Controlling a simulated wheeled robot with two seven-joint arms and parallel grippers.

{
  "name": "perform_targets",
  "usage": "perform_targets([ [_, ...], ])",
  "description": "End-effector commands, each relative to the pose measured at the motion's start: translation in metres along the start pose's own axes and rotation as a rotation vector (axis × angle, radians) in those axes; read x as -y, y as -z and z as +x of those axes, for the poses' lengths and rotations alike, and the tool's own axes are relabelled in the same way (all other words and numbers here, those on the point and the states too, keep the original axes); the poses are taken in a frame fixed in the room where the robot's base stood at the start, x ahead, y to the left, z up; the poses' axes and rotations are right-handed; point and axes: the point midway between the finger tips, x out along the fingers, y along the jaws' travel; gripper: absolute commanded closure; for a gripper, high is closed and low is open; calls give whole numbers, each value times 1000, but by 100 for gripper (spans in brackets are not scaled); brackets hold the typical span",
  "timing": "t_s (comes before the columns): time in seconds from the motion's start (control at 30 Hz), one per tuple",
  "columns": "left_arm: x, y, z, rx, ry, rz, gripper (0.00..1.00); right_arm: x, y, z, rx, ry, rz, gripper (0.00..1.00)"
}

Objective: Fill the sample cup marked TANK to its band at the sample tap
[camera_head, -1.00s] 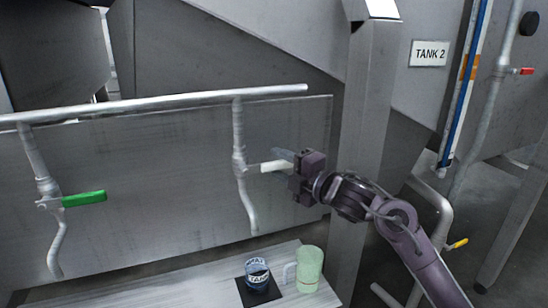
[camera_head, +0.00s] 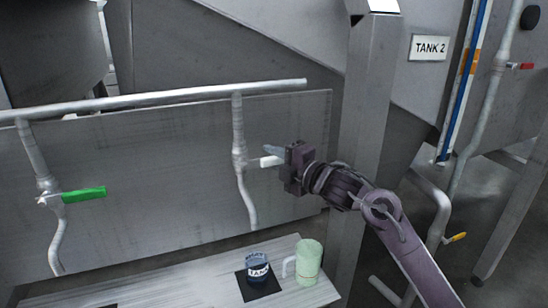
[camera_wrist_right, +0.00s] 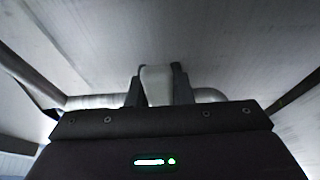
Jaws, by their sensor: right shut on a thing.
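The cup marked TANK (camera_head: 257,271) stands upright on a black mat (camera_head: 262,292) on the bench, below the spout of the tap with the white handle (camera_head: 268,162). Its label is readable; I cannot tell its liquid level, and no stream clearly shows at the spout (camera_head: 252,222). My right gripper (camera_head: 281,158) is shut on the white handle, which also shows between the fingers in the right wrist view (camera_wrist_right: 157,86). My left gripper is not in view.
A pale green mug (camera_head: 309,263) stands right beside the cup. A second tap with a green handle (camera_head: 84,195) is at the left. A grey post (camera_head: 363,130) rises behind my right arm. The bench (camera_head: 190,287) left of the mat is mostly clear.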

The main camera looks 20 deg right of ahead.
Motion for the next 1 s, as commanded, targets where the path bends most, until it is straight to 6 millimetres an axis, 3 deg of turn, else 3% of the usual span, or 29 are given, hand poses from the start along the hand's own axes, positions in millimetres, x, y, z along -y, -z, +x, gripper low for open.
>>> perform_targets([
  [0.17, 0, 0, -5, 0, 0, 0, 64, -8, 0, 0, -1, 24, -61, 100],
  [0.5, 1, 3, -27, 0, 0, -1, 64, -35, 7, 3, -1, 167, -406, 100],
  [0.87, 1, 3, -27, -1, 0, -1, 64, -33, 8, 3, -2, 184, -438, 100],
  [0.9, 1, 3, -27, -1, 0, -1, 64, -33, 8, 3, -2, 184, -438, 76],
  [1.0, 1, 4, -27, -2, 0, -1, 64, -33, 8, 3, -2, 183, -437, 63],
])
